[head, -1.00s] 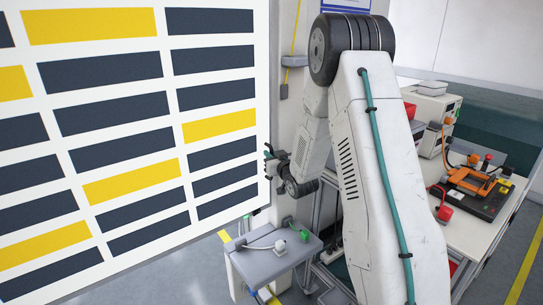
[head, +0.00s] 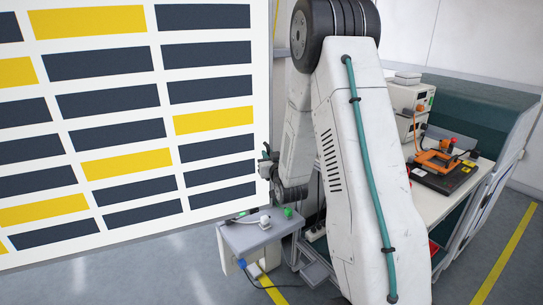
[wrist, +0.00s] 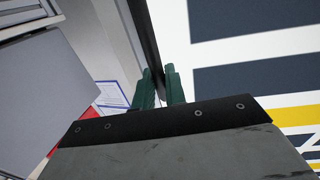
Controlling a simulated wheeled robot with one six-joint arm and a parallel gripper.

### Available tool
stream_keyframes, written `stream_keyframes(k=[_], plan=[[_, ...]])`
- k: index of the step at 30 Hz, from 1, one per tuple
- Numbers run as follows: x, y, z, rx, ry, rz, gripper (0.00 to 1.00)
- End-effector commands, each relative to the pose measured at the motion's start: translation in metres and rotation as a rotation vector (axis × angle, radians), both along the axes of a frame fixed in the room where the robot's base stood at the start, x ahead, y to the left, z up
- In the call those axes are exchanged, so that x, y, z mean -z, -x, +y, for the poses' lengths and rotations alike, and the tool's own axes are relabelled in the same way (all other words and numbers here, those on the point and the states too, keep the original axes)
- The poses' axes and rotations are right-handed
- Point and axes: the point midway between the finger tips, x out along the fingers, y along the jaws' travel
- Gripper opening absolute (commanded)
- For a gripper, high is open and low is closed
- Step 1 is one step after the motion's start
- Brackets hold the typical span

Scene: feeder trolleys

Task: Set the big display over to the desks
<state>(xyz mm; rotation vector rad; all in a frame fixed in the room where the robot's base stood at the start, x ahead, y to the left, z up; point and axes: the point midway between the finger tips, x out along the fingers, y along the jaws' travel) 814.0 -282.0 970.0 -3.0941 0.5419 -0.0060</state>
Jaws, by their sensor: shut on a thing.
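The big display (head: 120,145) fills the left of the head view, a white panel with rows of dark and yellow blocks. In the wrist view, my gripper's two green fingers (wrist: 159,86) are shut on the display's thin dark edge, and the display's face (wrist: 255,50) is at right. A desk or bench (head: 400,190) with equipment stands to the right, behind my arm.
A small grey cart (head: 255,236) with a cable and a green piece stands below my gripper. The bench carries an orange-and-black device (head: 443,168) and stacked boxes (head: 408,100). Yellow floor lines run at right. Grey floor is open below the display.

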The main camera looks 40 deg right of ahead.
Motion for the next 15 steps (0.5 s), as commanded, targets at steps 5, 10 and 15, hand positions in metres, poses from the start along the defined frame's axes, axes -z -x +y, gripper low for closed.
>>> stream_keyframes(k=[5,10,15], plan=[[0.0039,0.0036,0.0041,-0.008,-0.003,0.009,0.00],[0.0046,0.0046,0.0027,-0.007,-0.004,0.011,0.23],[0.0036,0.0049,-0.0015,-0.001,-0.003,0.008,0.30]])
